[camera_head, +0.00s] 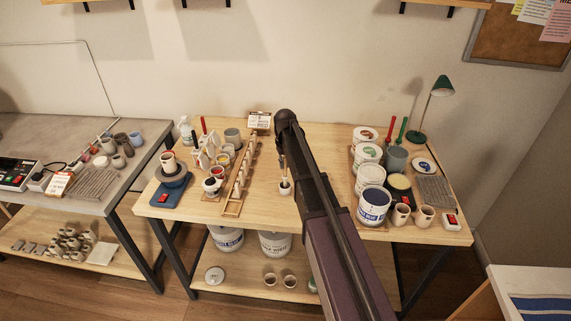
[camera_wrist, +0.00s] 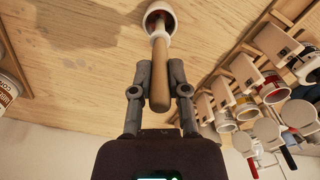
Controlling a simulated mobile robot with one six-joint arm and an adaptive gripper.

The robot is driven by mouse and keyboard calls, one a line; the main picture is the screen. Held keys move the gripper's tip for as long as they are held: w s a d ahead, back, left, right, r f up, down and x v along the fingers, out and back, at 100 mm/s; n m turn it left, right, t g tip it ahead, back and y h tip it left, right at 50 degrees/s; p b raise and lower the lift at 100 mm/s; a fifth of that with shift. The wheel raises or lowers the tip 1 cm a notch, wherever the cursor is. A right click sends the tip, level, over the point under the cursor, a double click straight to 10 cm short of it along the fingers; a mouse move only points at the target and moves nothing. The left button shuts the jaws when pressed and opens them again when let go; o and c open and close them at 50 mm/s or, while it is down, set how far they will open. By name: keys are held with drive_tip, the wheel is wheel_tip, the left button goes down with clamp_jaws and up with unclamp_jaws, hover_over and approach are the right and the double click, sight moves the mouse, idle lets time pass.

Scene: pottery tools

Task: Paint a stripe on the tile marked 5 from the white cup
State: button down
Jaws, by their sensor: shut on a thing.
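The white cup (camera_head: 285,189) stands on the wooden table right of the tile rack. In the wrist view the white cup (camera_wrist: 149,22) is at the top, with a dark reddish inside. A brush with a wooden handle (camera_wrist: 159,92) has its lower end in the cup. My gripper (camera_wrist: 160,76) is shut on the brush handle, above the cup. In the head view my gripper (camera_head: 282,156) is small and partly hidden by my arm. Pale tiles stand in a row on the wooden tile rack (camera_head: 232,209); they also show in the wrist view (camera_wrist: 241,70). I cannot read their numbers.
Small paint pots (camera_head: 212,186) and a blue scale (camera_head: 170,190) stand left of the rack. Large paint cans (camera_head: 371,206), beige cups (camera_head: 401,215) and a green lamp (camera_head: 440,88) are on the right. The table around the white cup is mostly bare.

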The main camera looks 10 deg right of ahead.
drive_tip(key=shift+r+p, duration=2.65)
drive_tip(key=shift+r, duration=0.1)
drive_tip(key=w+a+r+n+t+y+p, duration=0.1)
drive_tip(key=w+a+r+y, duration=0.2)
drive_tip(key=a+r+y, duration=0.1)
drive_tip(key=shift+t+y, duration=0.4)
drive_tip(key=shift+y, duration=0.5)
drive_tip(key=shift+a+f, duration=0.15)
drive_tip(key=shift+f, duration=0.05)
drive_tip(key=b+x, duration=0.5)
drive_tip(key=x, duration=0.1)
drive_tip(key=shift+a+f+b, duration=0.2)
drive_tip(key=shift+f+b, duration=0.05)
drive_tip(key=shift+b, duration=0.05)
drive_tip(key=shift+w+a, duration=0.25)
drive_tip(key=shift+a, duration=0.2)
idle(1.4)
